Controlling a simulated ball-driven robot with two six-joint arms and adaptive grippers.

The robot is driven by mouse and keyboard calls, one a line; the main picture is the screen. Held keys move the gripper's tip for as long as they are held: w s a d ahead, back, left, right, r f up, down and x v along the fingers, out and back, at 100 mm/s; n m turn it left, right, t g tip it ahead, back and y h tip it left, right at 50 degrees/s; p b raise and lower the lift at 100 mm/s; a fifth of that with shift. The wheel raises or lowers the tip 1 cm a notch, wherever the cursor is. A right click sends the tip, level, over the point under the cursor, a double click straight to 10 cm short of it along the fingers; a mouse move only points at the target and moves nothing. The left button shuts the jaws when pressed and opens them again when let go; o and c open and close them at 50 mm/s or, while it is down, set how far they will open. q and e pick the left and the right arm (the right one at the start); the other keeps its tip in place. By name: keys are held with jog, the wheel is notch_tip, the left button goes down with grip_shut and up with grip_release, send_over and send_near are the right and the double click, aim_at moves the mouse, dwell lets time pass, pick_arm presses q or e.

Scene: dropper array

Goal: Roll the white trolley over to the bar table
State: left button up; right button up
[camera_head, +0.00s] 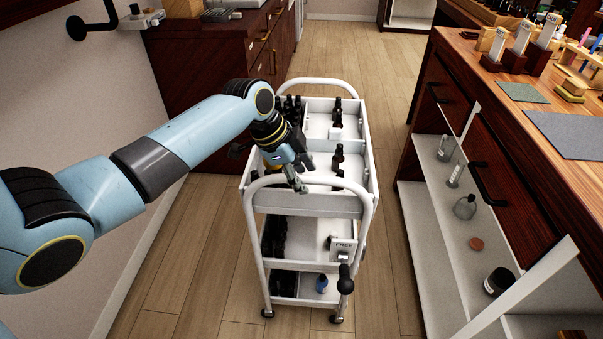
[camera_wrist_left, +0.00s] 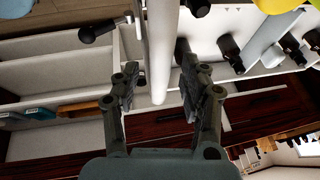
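The white trolley (camera_head: 308,206) stands on the wood floor in the middle of the head view, with small dark bottles in its top tray and on its lower shelves. Its near push handle (camera_head: 350,186) arches above the near end. My left gripper (camera_head: 296,180) reaches down at this handle. In the left wrist view, the fingers of my left gripper (camera_wrist_left: 160,82) are apart, with a white bar (camera_wrist_left: 158,50) of the trolley showing between them. Contact cannot be told. My right gripper is in neither view. Which piece of furniture is the bar table is not clear.
A wood-topped counter (camera_head: 550,130) with open white shelves stands close on the right. A dark wood cabinet (camera_head: 205,62) stands behind left, near the trolley's far end. Bare floor (camera_head: 388,85) runs beyond the trolley and between it and the counter.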

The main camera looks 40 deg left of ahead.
pick_arm(q)
grip_shut()
jog(key=shift+d, duration=0.1)
jog(key=shift+w+d, duration=0.15)
jog(key=shift+d, duration=0.05)
jog(key=w+d, duration=0.5)
jog(key=d, duration=0.3)
jog(key=w+d+b, duration=0.1)
jog(key=w+d, duration=0.4)
jog(key=d, duration=0.3)
jog(key=shift+d+b, duration=0.25)
jog(key=shift+b, duration=0.05)
jog(key=shift+w, duration=0.1)
jog(key=shift+o, duration=0.3)
grip_release()
